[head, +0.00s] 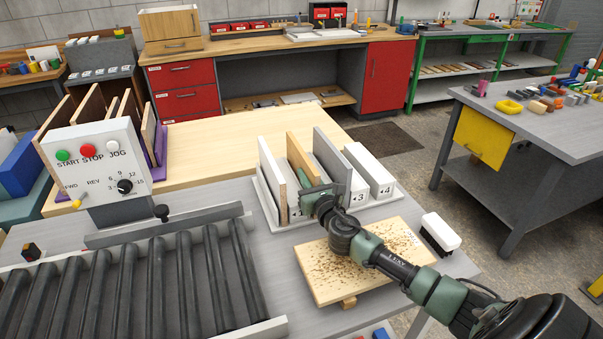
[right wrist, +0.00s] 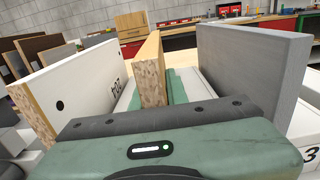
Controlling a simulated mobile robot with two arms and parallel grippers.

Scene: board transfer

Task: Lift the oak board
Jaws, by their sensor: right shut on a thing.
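The oak board (head: 303,158), light wood-coloured with a chipboard edge, stands upright in a slot of the white rack (head: 284,226) in the head view. My right gripper (head: 320,191) is at its near end and shut on it. In the right wrist view the oak board (right wrist: 151,70) stands in the middle, with a green finger seen beside it. Whether its bottom edge touches the rack floor is hidden. My left gripper is in neither view.
A white board (head: 272,178) stands left of the oak board and a grey board (head: 332,157) right of it, both close. A chip-strewn wooden panel (head: 330,283) and a brush (head: 440,232) lie in front. A roller conveyor (head: 130,285) and control box (head: 97,160) are at left.

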